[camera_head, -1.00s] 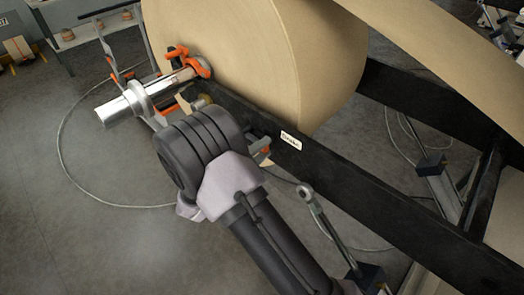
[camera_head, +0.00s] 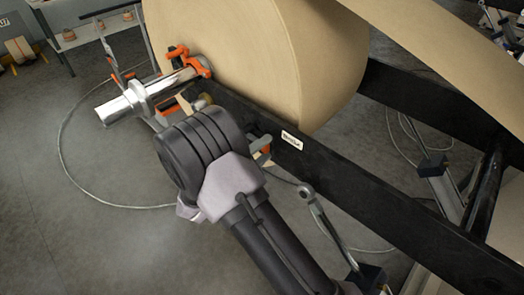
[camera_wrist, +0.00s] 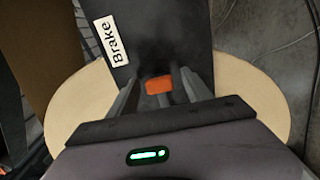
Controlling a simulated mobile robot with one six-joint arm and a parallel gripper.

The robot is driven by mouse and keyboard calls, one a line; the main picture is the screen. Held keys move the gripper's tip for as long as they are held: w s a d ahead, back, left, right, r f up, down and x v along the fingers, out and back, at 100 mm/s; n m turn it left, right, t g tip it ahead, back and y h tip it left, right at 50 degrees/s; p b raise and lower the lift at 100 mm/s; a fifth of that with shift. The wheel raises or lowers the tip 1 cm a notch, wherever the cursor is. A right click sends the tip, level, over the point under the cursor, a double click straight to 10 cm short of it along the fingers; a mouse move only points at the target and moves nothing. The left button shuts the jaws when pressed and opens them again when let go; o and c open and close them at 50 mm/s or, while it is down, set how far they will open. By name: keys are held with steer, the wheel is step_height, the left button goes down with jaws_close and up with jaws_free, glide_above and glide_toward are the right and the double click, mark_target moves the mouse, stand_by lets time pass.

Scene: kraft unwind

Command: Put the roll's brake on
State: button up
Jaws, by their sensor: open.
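The paper roll (camera_head: 255,60) is a large tan cylinder on a dark frame beam (camera_head: 330,165). A white label on the beam (camera_head: 291,140) reads "Brake" in the wrist view (camera_wrist: 112,40). Near it is the orange brake handle (camera_wrist: 158,86), which shows as a small orange bit in the head view (camera_head: 266,149). My gripper (camera_wrist: 160,80) is open, with one finger on each side of the orange handle. I cannot tell whether either finger touches it. In the head view my wrist hides most of the gripper and of the brake.
A shiny metal shaft (camera_head: 125,107) sticks out of the roll at the left, with orange clamp parts (camera_head: 180,53) near it. A grey rod with an eye end (camera_head: 307,193) stands at the right of my arm. A cable (camera_head: 64,155) lies on the open floor at left.

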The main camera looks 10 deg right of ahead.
steer(key=p+v, duration=0.3)
steer(key=v, duration=1.4)
steer(key=shift+s+a+p, duration=0.15)
steer(key=shift+p, duration=0.25)
